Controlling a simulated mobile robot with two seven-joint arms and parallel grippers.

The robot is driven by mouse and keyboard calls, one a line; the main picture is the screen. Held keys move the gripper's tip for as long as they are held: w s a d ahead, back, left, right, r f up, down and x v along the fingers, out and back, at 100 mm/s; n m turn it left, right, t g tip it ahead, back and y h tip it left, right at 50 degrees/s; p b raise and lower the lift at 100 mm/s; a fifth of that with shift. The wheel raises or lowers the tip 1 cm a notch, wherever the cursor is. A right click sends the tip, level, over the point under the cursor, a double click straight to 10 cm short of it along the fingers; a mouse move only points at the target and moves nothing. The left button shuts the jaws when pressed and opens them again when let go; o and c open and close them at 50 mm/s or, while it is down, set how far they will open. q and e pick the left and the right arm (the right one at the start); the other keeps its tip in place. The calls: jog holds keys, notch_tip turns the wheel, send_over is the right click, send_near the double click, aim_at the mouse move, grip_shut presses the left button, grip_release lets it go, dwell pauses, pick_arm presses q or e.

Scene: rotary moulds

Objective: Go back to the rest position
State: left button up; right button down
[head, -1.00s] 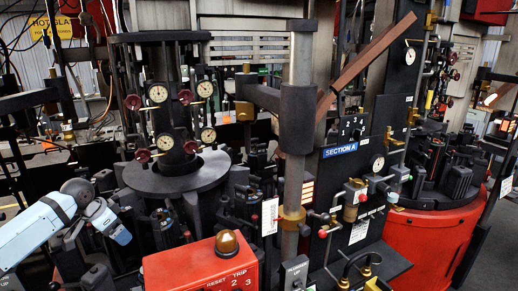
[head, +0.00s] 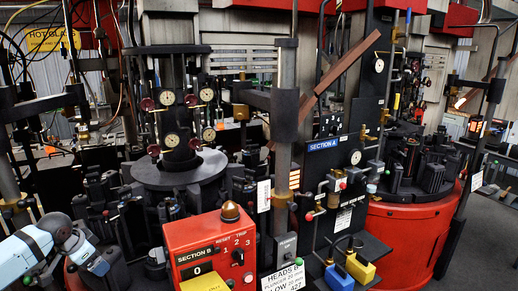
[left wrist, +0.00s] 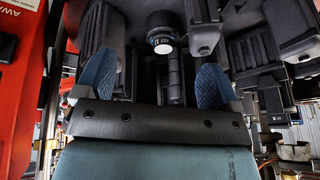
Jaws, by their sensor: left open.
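My left arm comes in from the lower left of the head view, and its blue-tipped gripper (head: 97,264) is low beside the dark mould station, left of the red control box. In the left wrist view the left gripper (left wrist: 156,85) has its two blue fingers wide apart. No held object shows between them. Dark mould blocks (left wrist: 280,50) and a cylinder with a pale round end (left wrist: 163,46) lie beyond the fingers. My right gripper is not in view.
A red control box (head: 190,236) with an amber lamp stands in front. A vertical grey post (head: 283,160) and the Section A panel (head: 323,145) stand right of it. The round mould table (head: 180,172) is behind. Open floor (head: 490,235) shows at the far right.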

pick_arm(q)
jog(key=s+d+f+m+t+y, duration=0.1)
jog(key=s+f+m+t, duration=0.15)
jog(key=s+f, duration=1.2)
jog(key=s+d+f+m+t+h, duration=0.1)
jog(key=s+d+f+m, duration=0.15)
jog(key=s, duration=0.45)
jog(key=s+d+f+m+t+h, duration=0.1)
jog(key=s+d+f, duration=0.2)
jog(key=s, duration=0.5)
jog(key=s+d+r+n+t+h+p, duration=0.1)
jog(key=d+n+p, duration=0.3)
jog(key=d, duration=1.9)
jog(key=r+n+t, duration=0.1)
jog(key=n, duration=0.4)
jog(key=shift+s+d, duration=0.15)
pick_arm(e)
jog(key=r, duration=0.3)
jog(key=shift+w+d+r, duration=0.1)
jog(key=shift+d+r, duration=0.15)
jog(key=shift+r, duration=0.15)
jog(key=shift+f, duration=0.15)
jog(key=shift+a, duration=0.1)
